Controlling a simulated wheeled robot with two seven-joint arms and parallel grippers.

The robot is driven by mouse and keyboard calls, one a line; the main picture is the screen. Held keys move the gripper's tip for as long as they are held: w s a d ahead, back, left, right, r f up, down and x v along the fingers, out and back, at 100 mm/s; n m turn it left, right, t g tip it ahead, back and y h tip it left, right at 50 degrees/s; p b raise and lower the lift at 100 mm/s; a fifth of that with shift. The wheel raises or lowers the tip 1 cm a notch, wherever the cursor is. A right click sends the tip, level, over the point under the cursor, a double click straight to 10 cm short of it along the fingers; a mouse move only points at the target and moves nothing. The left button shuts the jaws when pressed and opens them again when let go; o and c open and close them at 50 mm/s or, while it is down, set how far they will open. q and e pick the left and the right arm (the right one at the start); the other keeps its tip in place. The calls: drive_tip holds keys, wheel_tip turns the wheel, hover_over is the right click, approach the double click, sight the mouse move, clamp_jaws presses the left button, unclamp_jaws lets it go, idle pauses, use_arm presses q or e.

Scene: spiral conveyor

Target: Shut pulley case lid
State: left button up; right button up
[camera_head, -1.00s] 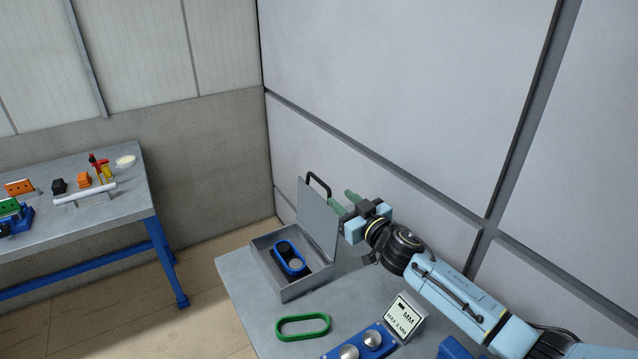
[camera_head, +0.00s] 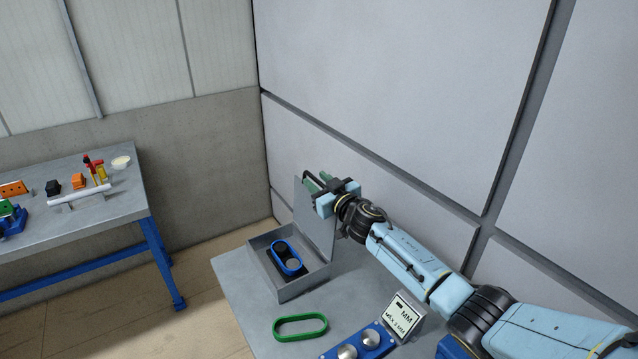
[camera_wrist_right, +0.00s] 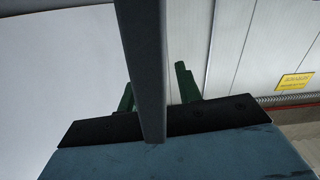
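The pulley case (camera_head: 303,290) is a grey open box near the back of the workbench. Its grey lid (camera_head: 316,222) stands upright at the right side, with a dark handle at its top edge, mostly hidden by my gripper. A blue belt (camera_head: 286,257) around dark and grey pulleys lies inside. My right gripper (camera_head: 313,183) is at the lid's upper edge beside the handle. In the wrist view, its green fingers (camera_wrist_right: 156,93) are apart, and a dark bar (camera_wrist_right: 145,70) crosses in front of the gripper between them. I cannot tell whether they touch the lid. My left gripper is out of view.
A green belt (camera_head: 300,327) lies on the workbench (camera_head: 239,284) in front of the case. A blue base with round metal knobs (camera_head: 359,346) and a small display (camera_head: 403,316) stand to the right. Wall panels rise behind. Another table (camera_head: 110,197) with parts stands left.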

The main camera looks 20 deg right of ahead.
clamp_jaws()
drive_tip(key=s+a+f+n+b, duration=0.1)
drive_tip(key=a+f+n+b, duration=0.1)
drive_tip(key=a+n, duration=0.5)
drive_tip(key=shift+s+a+f+b, duration=0.35)
drive_tip(key=shift+a+f, duration=0.1)
drive_tip(key=shift+a, duration=2.1)
unclamp_jaws()
